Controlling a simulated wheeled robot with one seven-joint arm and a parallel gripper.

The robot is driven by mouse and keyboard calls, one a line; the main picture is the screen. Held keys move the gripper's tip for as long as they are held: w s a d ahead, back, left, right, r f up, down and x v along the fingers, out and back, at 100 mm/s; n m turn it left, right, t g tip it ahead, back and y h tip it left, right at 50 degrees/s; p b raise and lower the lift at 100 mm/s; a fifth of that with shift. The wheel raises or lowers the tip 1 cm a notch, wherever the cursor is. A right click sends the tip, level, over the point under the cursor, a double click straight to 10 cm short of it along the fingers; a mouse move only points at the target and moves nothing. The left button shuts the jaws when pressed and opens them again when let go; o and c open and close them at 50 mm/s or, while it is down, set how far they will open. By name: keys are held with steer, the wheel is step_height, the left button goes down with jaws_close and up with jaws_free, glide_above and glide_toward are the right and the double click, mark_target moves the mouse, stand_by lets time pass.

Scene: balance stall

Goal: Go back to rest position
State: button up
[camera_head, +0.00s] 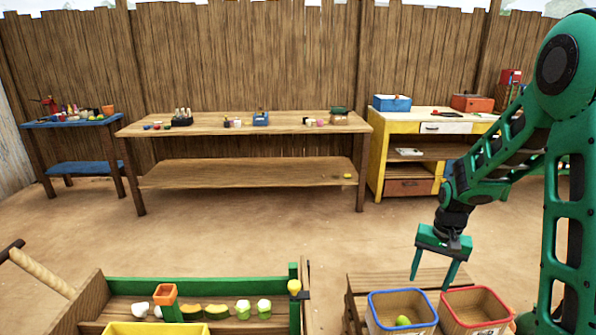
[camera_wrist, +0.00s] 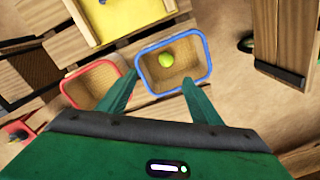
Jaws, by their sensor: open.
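My gripper (camera_head: 433,272) is green and open. It hangs pointing down above the crate that holds two bins, with nothing between its fingers. In the wrist view its two fingers (camera_wrist: 158,92) spread apart over the near side of the blue-rimmed bin. The blue-rimmed bin (camera_head: 372,296) holds one yellow-green round item (camera_head: 403,320), which also shows in the wrist view (camera_wrist: 166,60). The red-rimmed bin (camera_head: 478,291) stands to its right in the head view, and its visible inside looks empty.
A wooden cart (camera_head: 85,302) with a green rail, an orange cup (camera_head: 165,293) and several small food items stands at the front left. A long wooden table (camera_head: 240,126), a blue table (camera_head: 68,121) and a yellow workbench (camera_head: 377,160) line the fence. Sandy floor between is clear.

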steer(key=s+d+r, duration=0.3)
steer(key=s+r, duration=0.8)
steer(key=s, duration=0.4)
steer(key=s+a+r, duration=0.1)
steer(key=s+r, duration=0.2)
steer(key=s, duration=1.2)
steer(key=shift+w+a+r, duration=0.1)
steer(key=shift+w+f, duration=0.25)
steer(key=shift+w, duration=0.35)
